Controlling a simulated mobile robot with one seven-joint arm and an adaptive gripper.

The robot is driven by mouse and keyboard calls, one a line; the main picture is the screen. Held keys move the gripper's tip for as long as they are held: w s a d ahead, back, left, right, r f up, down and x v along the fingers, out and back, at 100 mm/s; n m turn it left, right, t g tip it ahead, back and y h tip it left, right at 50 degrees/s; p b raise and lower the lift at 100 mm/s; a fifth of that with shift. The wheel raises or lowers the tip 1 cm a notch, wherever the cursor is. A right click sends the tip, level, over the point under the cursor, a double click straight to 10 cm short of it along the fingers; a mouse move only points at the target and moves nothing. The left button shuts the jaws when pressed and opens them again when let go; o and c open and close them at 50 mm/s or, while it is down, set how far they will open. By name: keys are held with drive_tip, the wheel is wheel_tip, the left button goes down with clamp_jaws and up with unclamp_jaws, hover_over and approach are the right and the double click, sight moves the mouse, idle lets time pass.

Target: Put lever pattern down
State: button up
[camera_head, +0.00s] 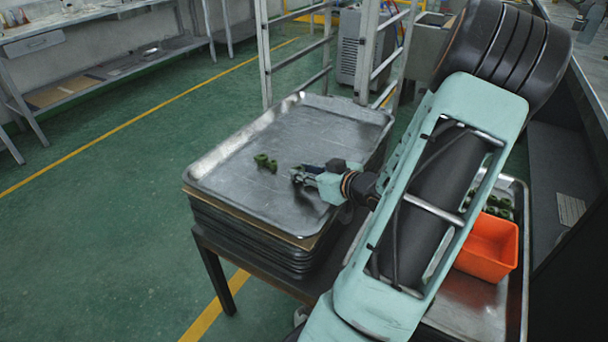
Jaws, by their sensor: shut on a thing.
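My gripper (297,177) is low over the top metal tray (232,190), near its middle. It is shut on a small green lever pattern (297,168), of which only a bit shows at the fingertips. I cannot tell whether this piece touches the tray. Another green pattern (265,162) lies on the tray just left of my gripper, apart from it. The tray is the top of a stack (250,237).
The stack rests on a dark table. An orange bin (488,247) and more green pieces (498,206) sit in another metal tray (480,309) at the right, partly behind my arm. A metal rack frame (266,65) stands behind. The top tray's left and front areas are bare.

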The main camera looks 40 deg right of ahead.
drive_tip(key=shift+f, duration=0.15)
drive_tip(key=o, duration=0.9)
drive_tip(key=shift+o, duration=0.2)
drive_tip(key=shift+r, duration=0.25)
drive_tip(key=p+v, duration=0.3)
drive_tip(key=v, duration=0.9)
drive_tip(key=shift+d+f, duration=0.1)
